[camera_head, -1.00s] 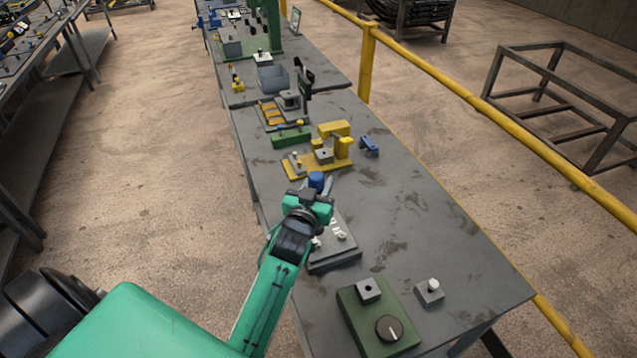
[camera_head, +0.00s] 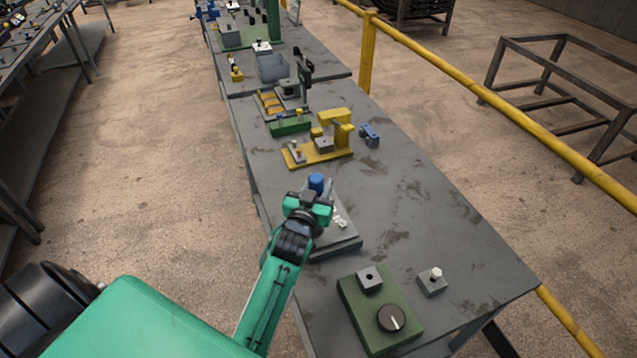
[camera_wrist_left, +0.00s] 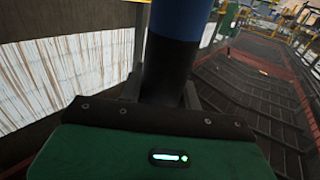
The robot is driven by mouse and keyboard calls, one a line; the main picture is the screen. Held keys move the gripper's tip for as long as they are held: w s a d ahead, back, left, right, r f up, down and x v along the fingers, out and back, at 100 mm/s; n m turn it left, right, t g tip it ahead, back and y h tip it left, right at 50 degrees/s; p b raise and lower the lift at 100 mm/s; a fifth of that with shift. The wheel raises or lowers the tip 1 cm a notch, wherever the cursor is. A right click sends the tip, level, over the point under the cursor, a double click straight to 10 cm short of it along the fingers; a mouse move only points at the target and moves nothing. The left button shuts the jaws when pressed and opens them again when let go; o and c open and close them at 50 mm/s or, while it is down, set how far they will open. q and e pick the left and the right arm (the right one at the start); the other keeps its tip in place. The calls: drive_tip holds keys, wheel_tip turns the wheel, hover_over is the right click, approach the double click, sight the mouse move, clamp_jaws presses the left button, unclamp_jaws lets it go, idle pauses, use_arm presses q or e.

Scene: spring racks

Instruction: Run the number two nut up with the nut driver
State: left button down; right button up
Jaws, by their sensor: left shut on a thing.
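My left gripper (camera_head: 314,196) is shut on the nut driver, a tool with a blue top (camera_head: 316,182) that stands up out of the jaws. In the left wrist view the tool's black and blue shaft (camera_wrist_left: 172,60) rises between the fingers. The gripper is over the left part of a grey plate (camera_head: 340,245) with small pale marks and parts on it. The arm hides much of that plate, and I cannot make out the number two nut or whether the driver touches it. My right gripper is not in view.
In front stands a green box with a black dial (camera_head: 391,318), and beside it a grey block with a white knob (camera_head: 432,282). Behind are a yellow fixture (camera_head: 318,154), a blue part (camera_head: 370,135) and a green block (camera_head: 290,127).

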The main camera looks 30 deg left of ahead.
use_arm(q)
drive_tip(key=shift+r+p, duration=0.1)
drive_tip(key=shift+p, duration=0.4)
idle(1.8)
drive_tip(key=c, duration=1.5)
unclamp_jaws()
clamp_jaws()
